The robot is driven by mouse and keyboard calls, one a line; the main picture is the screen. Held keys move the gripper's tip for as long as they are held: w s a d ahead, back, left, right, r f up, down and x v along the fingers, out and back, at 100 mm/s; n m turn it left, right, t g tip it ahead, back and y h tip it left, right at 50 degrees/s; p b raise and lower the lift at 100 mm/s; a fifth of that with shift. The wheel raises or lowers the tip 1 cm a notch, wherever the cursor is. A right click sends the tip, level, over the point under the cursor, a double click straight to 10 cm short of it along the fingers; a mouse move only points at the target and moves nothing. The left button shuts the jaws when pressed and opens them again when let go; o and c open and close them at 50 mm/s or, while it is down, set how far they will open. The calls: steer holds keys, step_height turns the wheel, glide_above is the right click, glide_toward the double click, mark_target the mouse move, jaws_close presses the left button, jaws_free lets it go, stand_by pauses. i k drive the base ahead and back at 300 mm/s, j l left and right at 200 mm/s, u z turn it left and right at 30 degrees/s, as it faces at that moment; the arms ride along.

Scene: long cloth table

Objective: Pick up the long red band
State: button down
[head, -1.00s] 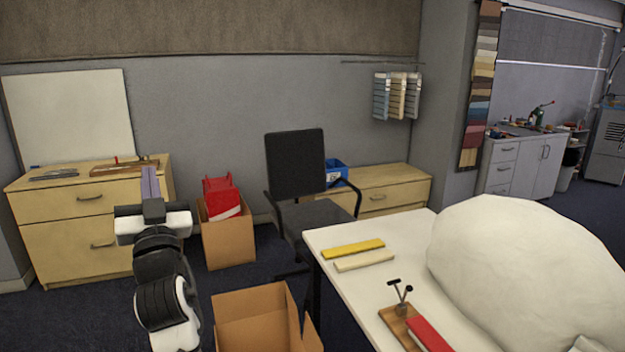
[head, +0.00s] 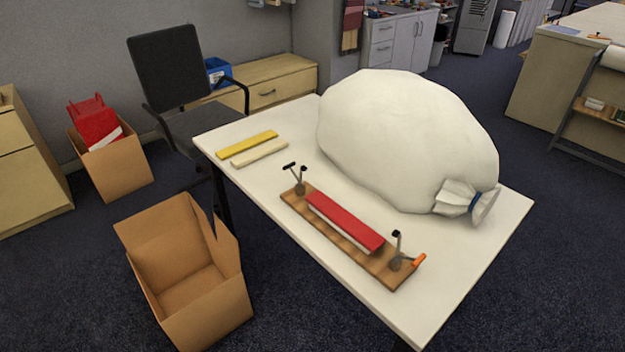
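A long red band (head: 344,220) lies lengthwise on a wooden board (head: 292,204) near the front edge of the white table (head: 476,262). Something pale shows under the band. A small metal clamp with a dark handle (head: 299,182) stands at the board's far left end. A second clamp (head: 399,252) with an orange handle (head: 418,262) beside it is at the near right end. I cannot tell whether the clamps press on the band. My gripper is out of view now.
A big white sack (head: 400,135) fills the table's back right. A yellow strip (head: 247,143) and a cream strip (head: 259,153) lie at the far left. An open cardboard box (head: 185,275) stands on the floor before the table. An office chair (head: 180,85) is behind.

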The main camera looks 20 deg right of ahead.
mark_target(366, 236)
steer(key=i+l+z, duration=0.1)
steer(key=z, duration=0.25)
steer(key=i+l+z, duration=0.1)
steer(key=l+z, duration=0.25)
steer(key=i+z, duration=0.15)
steer(key=z, duration=0.2)
steer(key=l, duration=0.1)
